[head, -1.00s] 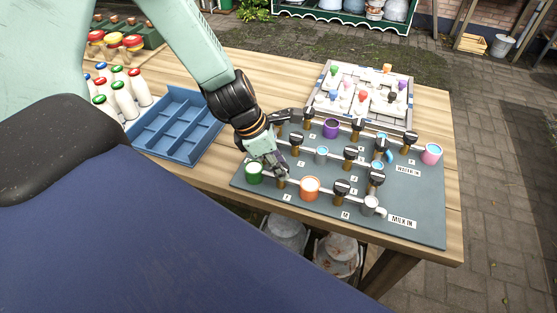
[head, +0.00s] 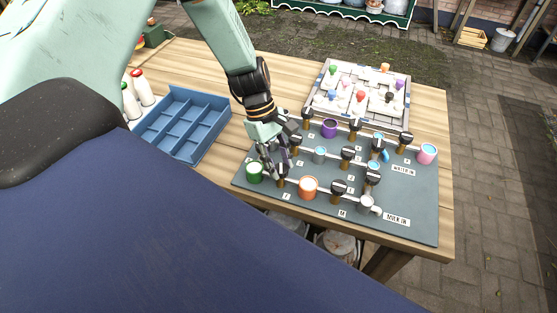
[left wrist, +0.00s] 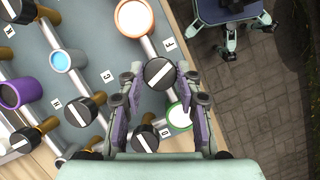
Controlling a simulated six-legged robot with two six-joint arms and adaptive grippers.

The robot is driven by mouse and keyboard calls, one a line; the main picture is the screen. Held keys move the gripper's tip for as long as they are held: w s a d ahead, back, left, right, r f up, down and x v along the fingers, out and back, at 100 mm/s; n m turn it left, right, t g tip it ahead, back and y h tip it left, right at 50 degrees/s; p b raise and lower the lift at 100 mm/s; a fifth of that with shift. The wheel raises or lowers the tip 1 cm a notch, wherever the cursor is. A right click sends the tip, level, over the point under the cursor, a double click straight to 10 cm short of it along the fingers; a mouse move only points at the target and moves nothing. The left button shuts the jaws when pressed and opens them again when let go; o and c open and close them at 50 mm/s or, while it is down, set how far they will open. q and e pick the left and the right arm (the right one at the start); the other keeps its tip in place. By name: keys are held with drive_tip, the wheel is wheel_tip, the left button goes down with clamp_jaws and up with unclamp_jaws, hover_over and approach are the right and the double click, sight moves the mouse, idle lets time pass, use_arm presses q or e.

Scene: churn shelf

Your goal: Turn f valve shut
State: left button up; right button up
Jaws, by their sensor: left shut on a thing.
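The f valve (left wrist: 160,73) has a round black knob with a white bar, on the pipe between the orange-rimmed cup (left wrist: 134,17) and the green-rimmed cup (left wrist: 180,117). The F label (left wrist: 169,44) is beside it. In the left wrist view the white bar slants across the pipe's line. My left gripper (left wrist: 157,90) is shut on the knob, one finger on each side. In the head view my left gripper (head: 276,168) reaches down over the valve beside the green cup (head: 255,172) and hides much of it. My right gripper is not in view.
A blue divided tray (head: 185,125) and bottles (head: 142,88) are at left. A maze-like board (head: 358,95) stands behind.

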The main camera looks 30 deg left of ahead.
use_arm(q)
drive_tip(key=shift+s+d+f+m+g+y, duration=0.15)
drive_tip(key=shift+m+g, duration=0.25)
drive_tip(key=shift+m, duration=0.6)
drive_tip(key=shift+w+a+f+m+g+y, duration=0.15)
drive_tip(key=shift+m+g, duration=0.25)
drive_tip(key=shift+m, duration=0.6)
drive_tip(key=shift+s+d+r, duration=0.1)
drive_tip(key=o, duration=1.2)
drive_tip(key=shift+r, duration=0.1)
drive_tip(key=shift+c, duration=0.2)
drive_tip(key=v, duration=1.2)
drive_tip(key=shift+d, duration=0.15)
